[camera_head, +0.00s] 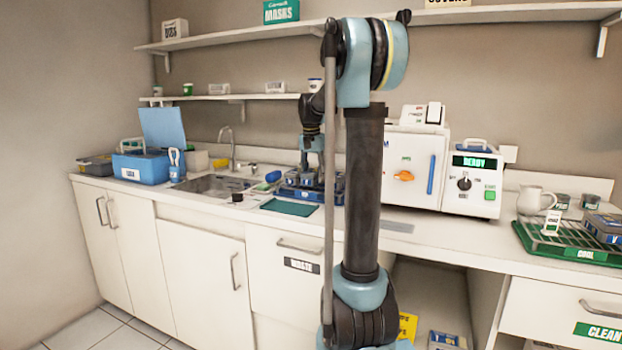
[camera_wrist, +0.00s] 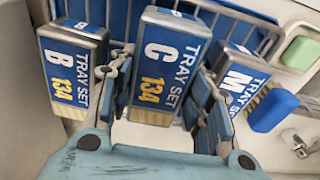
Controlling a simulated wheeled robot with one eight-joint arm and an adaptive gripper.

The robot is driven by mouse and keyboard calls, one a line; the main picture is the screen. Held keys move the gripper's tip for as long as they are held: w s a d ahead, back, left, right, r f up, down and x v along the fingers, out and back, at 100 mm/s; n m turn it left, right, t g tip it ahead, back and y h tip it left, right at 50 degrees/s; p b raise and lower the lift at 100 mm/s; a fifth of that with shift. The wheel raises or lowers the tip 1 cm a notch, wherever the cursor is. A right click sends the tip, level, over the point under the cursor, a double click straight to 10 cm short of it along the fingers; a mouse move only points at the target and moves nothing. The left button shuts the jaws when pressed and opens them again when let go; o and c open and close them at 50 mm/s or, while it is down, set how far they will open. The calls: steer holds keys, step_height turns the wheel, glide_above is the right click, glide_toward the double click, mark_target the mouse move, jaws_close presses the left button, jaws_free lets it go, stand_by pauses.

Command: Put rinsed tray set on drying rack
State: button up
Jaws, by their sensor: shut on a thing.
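My gripper (camera_wrist: 165,82) has one finger on each side of the blue and grey tray set C (camera_wrist: 153,92), labelled 134, and is shut on it. Tray set B (camera_wrist: 72,75), also 134, is left of it and tray set M (camera_wrist: 236,82) right of it, both close to the fingers. A blue wire rack (camera_wrist: 268,45) runs behind the tray sets. In the head view, my gripper (camera_head: 311,150) is low over the blue rack (camera_head: 288,191) on the counter. Whether tray set C touches the rack is hidden.
The sink (camera_head: 212,185) and its faucet (camera_head: 227,140) are left of the rack. A teal mat (camera_head: 289,207) lies in front of the rack. The sterilizer (camera_head: 412,170) stands to its right.

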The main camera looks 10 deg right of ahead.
mark_target(312, 171)
steer(key=shift+f, duration=0.45)
steer(key=shift+f, duration=0.1)
steer(key=o, duration=1.1)
steer(key=r, duration=0.4)
steer(key=s+r, duration=0.1)
steer(key=r, duration=0.7)
steer(key=shift+s+a+r, duration=0.1)
steer(key=shift+s+a, duration=0.05)
steer(key=shift+a, duration=0.25)
